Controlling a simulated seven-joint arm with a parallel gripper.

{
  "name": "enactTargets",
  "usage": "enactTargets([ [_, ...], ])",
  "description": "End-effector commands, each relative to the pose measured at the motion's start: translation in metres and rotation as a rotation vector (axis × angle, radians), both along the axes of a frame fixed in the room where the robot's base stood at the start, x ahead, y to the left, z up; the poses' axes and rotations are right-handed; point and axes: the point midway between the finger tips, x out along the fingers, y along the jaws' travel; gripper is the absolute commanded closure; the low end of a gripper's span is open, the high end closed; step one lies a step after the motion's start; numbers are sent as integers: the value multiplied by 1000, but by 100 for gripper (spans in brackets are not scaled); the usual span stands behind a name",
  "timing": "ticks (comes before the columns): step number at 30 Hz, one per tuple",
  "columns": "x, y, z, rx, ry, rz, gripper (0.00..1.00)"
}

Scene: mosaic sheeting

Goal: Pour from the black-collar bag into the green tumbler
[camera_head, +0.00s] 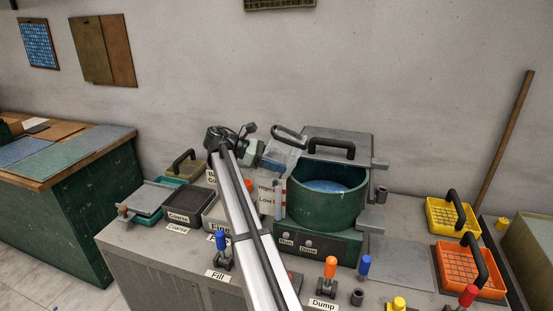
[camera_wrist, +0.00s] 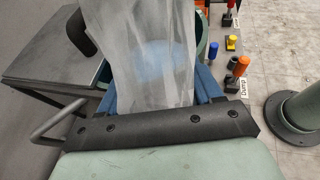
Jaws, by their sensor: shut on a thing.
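The green tumbler (camera_head: 322,205) is a round open drum with blue material inside, standing on a green base at the middle right of the bench in the head view. Its green rim (camera_wrist: 203,40) shows beside the bag in the wrist view. My gripper (camera_head: 279,163) is shut on a clear bag (camera_head: 286,156), up by the tumbler's left rim. A black loop (camera_head: 290,134), apparently its collar, shows at the bag's top. In the wrist view, the bag (camera_wrist: 140,55) stands between my gripper's blue fingers (camera_wrist: 156,90), with blue showing through it. Its mouth and contents are unclear.
A grey lid (camera_head: 345,140) with a black handle stands close behind the tumbler. Labelled trays (camera_head: 185,208) sit to the left. Yellow (camera_head: 452,215) and orange (camera_head: 468,268) baskets sit to the right. Levers, including an orange-knobbed one (camera_head: 328,280), line the front.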

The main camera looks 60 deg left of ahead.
Motion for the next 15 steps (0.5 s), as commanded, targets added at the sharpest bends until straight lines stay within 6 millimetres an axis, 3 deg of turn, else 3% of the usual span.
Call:
enactTargets([
  [1, 15, -15, -13, -25, 0, -26, 100],
  [15, 15, -19, -14, -33, -4, -24, 100],
])
